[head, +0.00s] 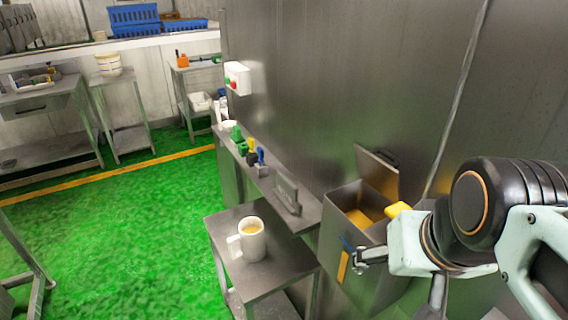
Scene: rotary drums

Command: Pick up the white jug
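The white jug (252,242) stands upright on a small metal table (283,265) in the lower middle of the head view. Its handle points left, and something yellowish shows inside its open top. My gripper (364,258) is at the right, in front of a steel bin, well to the right of the jug and apart from it. Its fingers are small and partly lost against the bin, so I cannot tell whether they are open or shut.
An open steel bin (343,222) with yellow contents stands right of the table. A narrow shelf (308,212) behind the jug holds green, yellow and blue tools and a grey plate. A steel wall rises behind. Green floor left of the table is clear.

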